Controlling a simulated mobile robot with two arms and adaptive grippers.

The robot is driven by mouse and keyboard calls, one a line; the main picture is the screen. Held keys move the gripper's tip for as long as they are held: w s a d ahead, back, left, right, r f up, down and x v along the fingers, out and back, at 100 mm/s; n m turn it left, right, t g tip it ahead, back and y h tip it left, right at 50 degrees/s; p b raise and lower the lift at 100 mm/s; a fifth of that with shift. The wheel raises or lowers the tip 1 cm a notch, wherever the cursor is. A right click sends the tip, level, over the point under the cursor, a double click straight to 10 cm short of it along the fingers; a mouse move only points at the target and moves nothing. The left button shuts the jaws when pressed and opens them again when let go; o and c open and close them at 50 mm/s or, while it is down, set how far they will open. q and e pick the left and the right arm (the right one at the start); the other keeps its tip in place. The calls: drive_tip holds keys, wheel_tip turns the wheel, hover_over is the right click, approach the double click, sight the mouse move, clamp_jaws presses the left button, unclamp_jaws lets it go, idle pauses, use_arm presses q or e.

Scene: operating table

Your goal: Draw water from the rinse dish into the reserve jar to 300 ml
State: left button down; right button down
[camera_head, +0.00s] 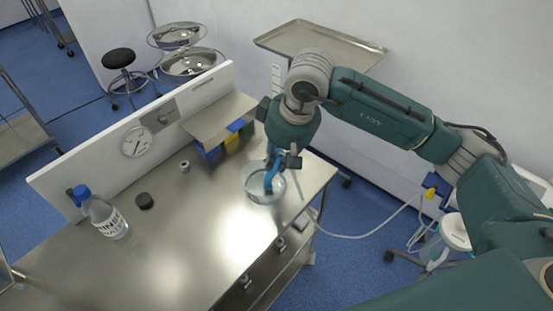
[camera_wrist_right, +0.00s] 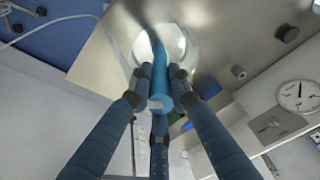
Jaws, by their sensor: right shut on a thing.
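My right gripper (camera_head: 281,163) is shut on a blue tube-like wand (camera_head: 271,178), just above the clear round rinse dish (camera_head: 251,191) near the table's right end. The wand's lower part reaches down into the dish; whether its tip touches water I cannot tell. In the right wrist view the fingers (camera_wrist_right: 161,84) close around the wand (camera_wrist_right: 158,92), with the dish (camera_wrist_right: 172,40) beyond. A jar with a whitish lid (camera_head: 455,230), likely the reserve jar, stands right of the table, partly behind my arm; its level is unreadable. My left gripper is not in view.
A pale hose (camera_head: 365,236) hangs from the table's right end toward the jar. A blue-capped bottle (camera_head: 107,218), a black puck (camera_head: 144,201) and a small metal piece (camera_head: 184,166) stand left on the steel table (camera_head: 190,240). A gauge (camera_head: 136,142) is on the back panel.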

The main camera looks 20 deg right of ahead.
idle(0.3)
wheel_tip(320, 180, up, 10)
drive_tip(key=p, duration=0.3)
idle(0.4)
